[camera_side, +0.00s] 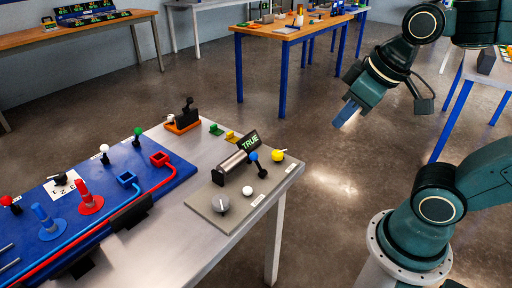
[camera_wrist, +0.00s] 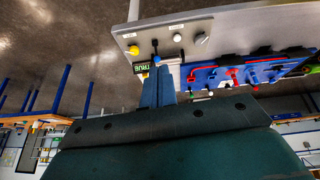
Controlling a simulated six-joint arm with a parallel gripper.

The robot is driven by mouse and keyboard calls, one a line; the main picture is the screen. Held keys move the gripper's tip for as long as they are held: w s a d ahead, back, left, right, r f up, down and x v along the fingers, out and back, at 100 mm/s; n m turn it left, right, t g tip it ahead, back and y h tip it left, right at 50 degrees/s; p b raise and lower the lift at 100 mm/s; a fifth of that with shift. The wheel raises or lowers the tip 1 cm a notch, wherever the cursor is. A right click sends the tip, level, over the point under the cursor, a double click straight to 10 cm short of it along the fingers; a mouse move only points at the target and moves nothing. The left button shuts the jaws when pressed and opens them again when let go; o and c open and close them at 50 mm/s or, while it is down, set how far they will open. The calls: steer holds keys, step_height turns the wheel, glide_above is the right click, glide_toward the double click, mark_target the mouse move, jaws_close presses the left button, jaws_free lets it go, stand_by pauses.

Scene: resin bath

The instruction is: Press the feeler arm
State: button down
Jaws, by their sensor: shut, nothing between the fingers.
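I cannot tell for sure which part is the feeler arm. A black device with an upright lever on an orange base (camera_side: 183,118) stands at the table's back corner. A grey plate (camera_side: 225,193) on the near side carries a blue-tipped black lever (camera_side: 256,163), a yellow ball (camera_side: 278,155), a grey knob (camera_side: 220,203) and a white button (camera_side: 247,190). A green TRUE display (camera_side: 250,141) stands behind a metal cylinder (camera_side: 231,166). My gripper (camera_side: 346,114) is shut and empty, in the air right of the table, touching nothing. Its fingers (camera_wrist: 158,88) also show in the wrist view.
A blue panel (camera_side: 110,185) with coloured levers, pegs and sockets covers the table's left part. Green (camera_side: 216,128) and yellow (camera_side: 232,136) small pieces lie near the back edge. Other tables stand behind. The floor between the table and my base is clear.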

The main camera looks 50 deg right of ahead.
steer(key=w+f+n+g+h, duration=0.2)
steer(key=w+f+n+h, duration=0.35)
steer(key=w, duration=0.95)
steer(key=n+h, duration=0.4)
steer(key=n, duration=0.4)
glide_toward(256, 161)
steer(key=a, duration=0.2)
steer(key=shift+w+a+f+n+t+h, duration=0.45)
steer(key=shift+w+a+f+t, duration=0.05)
steer(key=shift+w+f, duration=0.05)
steer(key=shift+d, duration=0.1)
steer(key=shift+x, duration=4.9)
